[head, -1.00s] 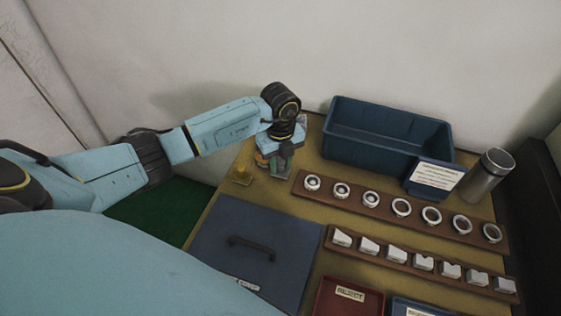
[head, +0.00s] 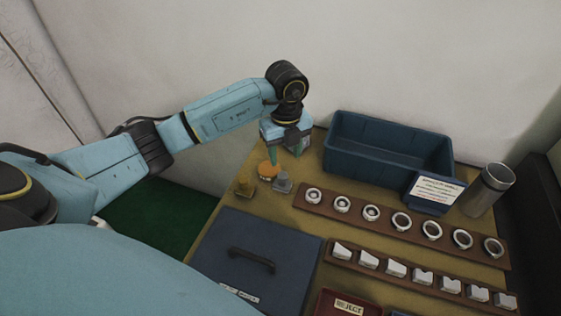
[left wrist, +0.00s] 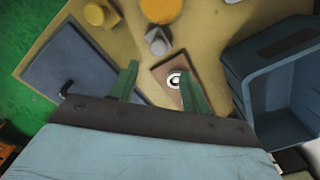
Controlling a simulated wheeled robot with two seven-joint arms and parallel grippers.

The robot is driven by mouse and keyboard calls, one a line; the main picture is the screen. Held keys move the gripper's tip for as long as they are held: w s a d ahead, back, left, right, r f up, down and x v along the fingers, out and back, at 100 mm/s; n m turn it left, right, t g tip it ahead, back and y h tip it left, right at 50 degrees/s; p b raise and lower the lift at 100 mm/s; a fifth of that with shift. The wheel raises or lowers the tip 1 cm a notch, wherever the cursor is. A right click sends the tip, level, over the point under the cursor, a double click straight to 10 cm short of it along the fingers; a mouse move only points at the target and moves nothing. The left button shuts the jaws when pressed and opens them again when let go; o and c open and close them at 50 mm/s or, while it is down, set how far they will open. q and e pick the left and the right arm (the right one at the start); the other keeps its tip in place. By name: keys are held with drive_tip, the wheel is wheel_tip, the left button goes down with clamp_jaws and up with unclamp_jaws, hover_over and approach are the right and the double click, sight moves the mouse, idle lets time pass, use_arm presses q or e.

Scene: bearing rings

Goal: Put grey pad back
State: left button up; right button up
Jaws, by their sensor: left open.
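The grey pad (head: 283,184) is a small grey block with a knob, upright on the yellow table near its back left. An orange pad (head: 268,170) and a yellow pad (head: 244,186) stand beside it to its left. In the left wrist view, the grey pad (left wrist: 157,41) lies just beyond the fingertips, with the orange pad (left wrist: 160,9) and yellow pad (left wrist: 96,14) farther up. My left gripper (head: 288,153) has green fingers, open and empty, above and apart from the grey pad. My right gripper is not in view.
A blue bin (head: 385,168) stands at the back, with a metal cylinder (head: 489,186) at its right. Brown racks hold several rings (head: 371,213) and several white blocks (head: 396,268). A dark blue handled panel (head: 225,270) lies in front of the pads, near a red reject tray (head: 345,303).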

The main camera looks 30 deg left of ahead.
use_arm(q)
drive_tip(key=shift+w+d+r, duration=0.1)
drive_tip(key=shift+d+r, duration=0.1)
drive_tip(key=shift+r, duration=0.85)
